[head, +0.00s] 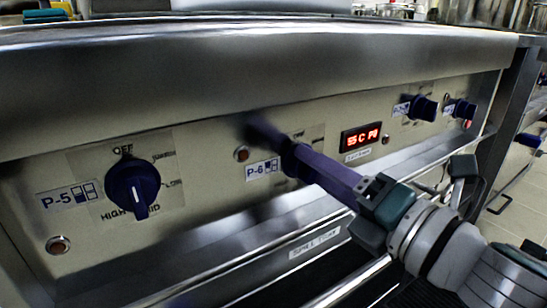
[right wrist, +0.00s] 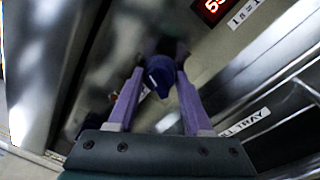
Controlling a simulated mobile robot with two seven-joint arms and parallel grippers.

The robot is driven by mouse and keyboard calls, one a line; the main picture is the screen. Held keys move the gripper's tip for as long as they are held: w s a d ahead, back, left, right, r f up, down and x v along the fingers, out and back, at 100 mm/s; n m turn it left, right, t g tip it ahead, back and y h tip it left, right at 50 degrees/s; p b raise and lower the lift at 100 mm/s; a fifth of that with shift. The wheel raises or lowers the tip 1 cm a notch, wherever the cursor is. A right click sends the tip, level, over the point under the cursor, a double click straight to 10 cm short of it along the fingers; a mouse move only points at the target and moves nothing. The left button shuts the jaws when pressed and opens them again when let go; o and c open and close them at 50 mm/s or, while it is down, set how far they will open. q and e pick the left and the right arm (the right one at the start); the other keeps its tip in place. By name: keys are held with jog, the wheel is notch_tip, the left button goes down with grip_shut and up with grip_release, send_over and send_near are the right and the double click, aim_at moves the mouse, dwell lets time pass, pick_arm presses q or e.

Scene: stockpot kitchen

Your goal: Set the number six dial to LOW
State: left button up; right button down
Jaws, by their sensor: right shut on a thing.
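The number six dial, a dark blue knob (right wrist: 160,78), shows in the right wrist view between the two purple fingers of my right gripper (head: 284,152). The gripper is shut on it, one finger on each side. In the head view the fingers hide most of the dial, just right of the P-6 label (head: 262,169). Its pointer and most of the markings around it are hidden, so its setting cannot be read. My left gripper is not in view.
The P-5 dial (head: 133,186) is on the left of the panel, its white mark pointing down. A red display (head: 361,138) and two more blue knobs (head: 422,108) (head: 460,110) are to the right. A steel ledge overhangs the panel; a spill tray label (head: 315,241) is below.

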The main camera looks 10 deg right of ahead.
jog(key=m, duration=0.3)
jog(key=shift+m, duration=0.4)
jog(key=m+p, duration=0.1)
jog(key=m, duration=0.4)
jog(key=shift+f+t, duration=0.15)
jog(key=shift+t, duration=0.15)
jog(key=m+h+p, duration=0.1)
jog(key=m, duration=0.3)
jog(key=shift+a+m+p, duration=0.15)
jog(key=shift+m+p, duration=0.25)
jog(key=m+p, duration=0.1)
jog(key=m, duration=0.3)
jog(key=shift+f+t, duration=0.1)
jog(key=shift+t, duration=0.2)
jog(key=shift+h, duration=0.3)
jog(key=shift+m, duration=0.3)
jog(key=shift+c, duration=1.6)
grip_release()
